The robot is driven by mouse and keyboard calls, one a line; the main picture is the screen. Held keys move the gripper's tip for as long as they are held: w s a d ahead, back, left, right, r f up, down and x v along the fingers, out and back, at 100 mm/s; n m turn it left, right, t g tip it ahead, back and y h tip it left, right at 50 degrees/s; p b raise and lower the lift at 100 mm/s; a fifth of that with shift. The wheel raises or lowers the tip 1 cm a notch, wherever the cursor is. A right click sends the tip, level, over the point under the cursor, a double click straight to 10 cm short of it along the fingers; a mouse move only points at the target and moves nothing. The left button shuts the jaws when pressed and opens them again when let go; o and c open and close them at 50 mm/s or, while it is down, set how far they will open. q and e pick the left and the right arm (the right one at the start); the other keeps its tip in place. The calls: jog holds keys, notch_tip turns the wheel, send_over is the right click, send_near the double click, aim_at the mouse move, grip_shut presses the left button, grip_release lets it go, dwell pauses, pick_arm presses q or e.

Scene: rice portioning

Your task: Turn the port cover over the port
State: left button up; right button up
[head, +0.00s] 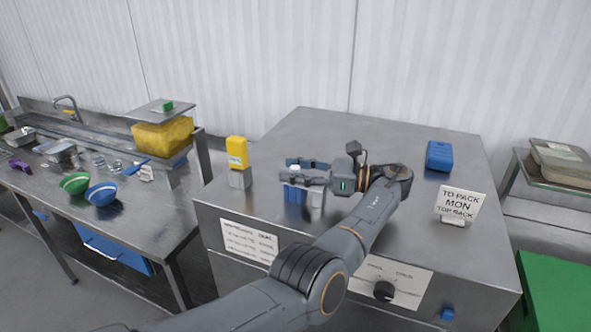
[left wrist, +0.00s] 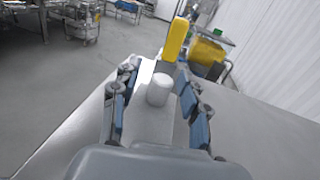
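My left gripper (head: 306,172) is low over the steel cabinet's top, pointing left in the head view. Its blue-padded fingers are apart, and they also show in the left wrist view (left wrist: 158,108). A short white cylinder (left wrist: 160,88) stands between the fingers, with visible gaps on both sides. I cannot tell which piece is the port cover or the port. My right gripper is not in view.
The cabinet (head: 310,128) has a blue box (head: 439,155) and a sign (head: 460,203) on its right side, and a black knob (head: 383,291) in front. A side table at left holds a green bowl (head: 75,183) and a blue bowl (head: 101,194). The cabinet's back middle is clear.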

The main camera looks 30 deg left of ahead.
aim_at(295, 167)
pick_arm(q)
jog(key=shift+r, duration=0.2)
notch_tip(295, 167, up, 10)
jog(key=shift+f, duration=0.2)
